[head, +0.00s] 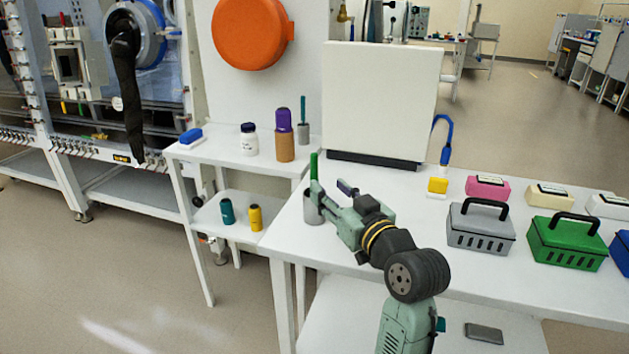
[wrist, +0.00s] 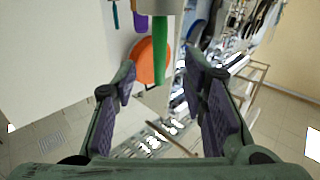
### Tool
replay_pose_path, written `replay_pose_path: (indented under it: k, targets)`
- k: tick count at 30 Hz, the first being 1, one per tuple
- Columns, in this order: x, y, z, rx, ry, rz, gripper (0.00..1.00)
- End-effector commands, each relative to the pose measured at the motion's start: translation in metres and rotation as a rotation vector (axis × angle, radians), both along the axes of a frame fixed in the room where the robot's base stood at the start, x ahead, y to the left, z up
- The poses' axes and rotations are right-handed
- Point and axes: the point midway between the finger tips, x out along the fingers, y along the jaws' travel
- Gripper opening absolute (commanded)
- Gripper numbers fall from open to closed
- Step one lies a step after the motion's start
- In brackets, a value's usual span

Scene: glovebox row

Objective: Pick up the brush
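A green handle (head: 314,166) stands upright in a grey cup (head: 312,208) at the left end of the white table; I take it for the brush, its lower end hidden in the cup. My gripper (head: 330,192) is level with the cup's top, close on its right. In the wrist view, which looks upside down, my gripper (wrist: 160,75) is open and empty. The green handle (wrist: 161,50) shows between the fingertips, apparently just beyond them, touching neither finger. Another grey cup (head: 303,133) with a teal handle stands on the side stand.
The side stand holds a blue block (head: 190,136), a white jar (head: 249,139) and a purple-topped brown bottle (head: 284,138). A white panel (head: 382,100) rises behind my gripper. Grey (head: 480,228) and green (head: 567,243) handled boxes stand to the right.

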Motion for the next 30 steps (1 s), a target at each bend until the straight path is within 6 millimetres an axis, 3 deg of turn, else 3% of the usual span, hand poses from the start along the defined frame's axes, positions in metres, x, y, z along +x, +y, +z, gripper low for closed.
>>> replay_pose_path:
  k: [18,27,30]
  targets:
    - [0.066,0.033,0.01,0.001,0.0,-0.001,0.39]
    - [0.071,0.035,0.008,0.0,-0.002,-0.001,0.39]
    - [0.071,0.035,0.008,0.0,-0.003,-0.002,0.33]
